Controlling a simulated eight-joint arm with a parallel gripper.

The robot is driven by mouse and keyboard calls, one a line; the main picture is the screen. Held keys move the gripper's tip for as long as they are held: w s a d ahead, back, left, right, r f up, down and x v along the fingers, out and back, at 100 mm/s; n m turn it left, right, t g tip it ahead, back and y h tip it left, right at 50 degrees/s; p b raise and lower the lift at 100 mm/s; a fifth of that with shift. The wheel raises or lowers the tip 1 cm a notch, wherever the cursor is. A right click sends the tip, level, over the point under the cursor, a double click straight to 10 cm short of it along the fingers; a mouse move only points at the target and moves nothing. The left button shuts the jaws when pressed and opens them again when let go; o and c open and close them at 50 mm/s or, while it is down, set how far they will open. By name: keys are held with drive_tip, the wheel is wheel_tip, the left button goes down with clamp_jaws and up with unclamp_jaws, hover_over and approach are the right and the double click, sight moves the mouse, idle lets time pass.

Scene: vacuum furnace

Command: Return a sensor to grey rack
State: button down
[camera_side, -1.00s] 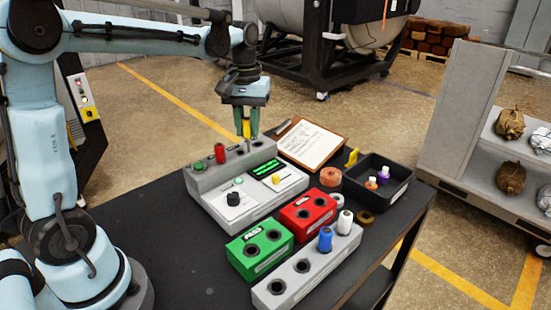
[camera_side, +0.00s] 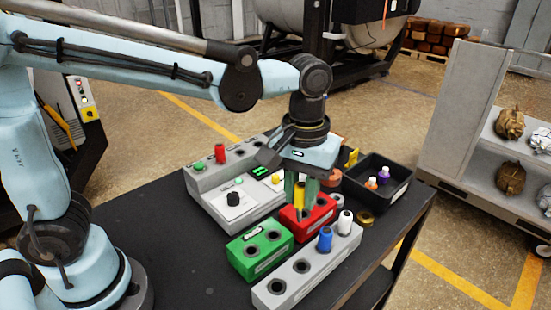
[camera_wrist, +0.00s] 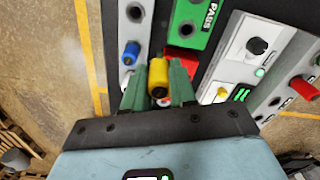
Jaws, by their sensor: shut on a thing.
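My gripper (camera_side: 299,208) is shut on a yellow sensor (camera_side: 299,190) and holds it over the red block. The yellow sensor (camera_wrist: 158,76) also shows between the green fingers in the wrist view. The grey rack (camera_side: 306,285) lies at the table's near right edge, in front of the red and green blocks. A blue sensor (camera_side: 325,239) and a white sensor (camera_side: 345,222) stand in its right part. Its two holes at the left end are empty. In the wrist view, the blue sensor (camera_wrist: 131,50) stands left of the yellow one.
The red block (camera_side: 325,212) is under my gripper, partly hidden. The green block (camera_side: 262,248) is left of it. The tester (camera_side: 235,205) stands behind, with a red cylinder (camera_side: 219,153). A black bin (camera_side: 395,192) with sensors is at the right. The front-left table is clear.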

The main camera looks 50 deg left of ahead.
drive_tip(key=s+d+f+m, duration=0.1)
drive_tip(key=s+d+f, duration=0.2)
drive_tip(key=d+f, duration=0.1)
drive_tip(key=shift+s+d, duration=0.3)
idle(0.3)
drive_tip(key=shift+f, duration=0.5)
idle(0.7)
drive_tip(key=shift+f, duration=0.35)
drive_tip(key=shift+f, duration=1.75)
idle(0.8)
drive_tip(key=c, duration=0.8)
unclamp_jaws()
drive_tip(key=shift+c, duration=0.2)
drive_tip(key=shift+o, duration=0.3)
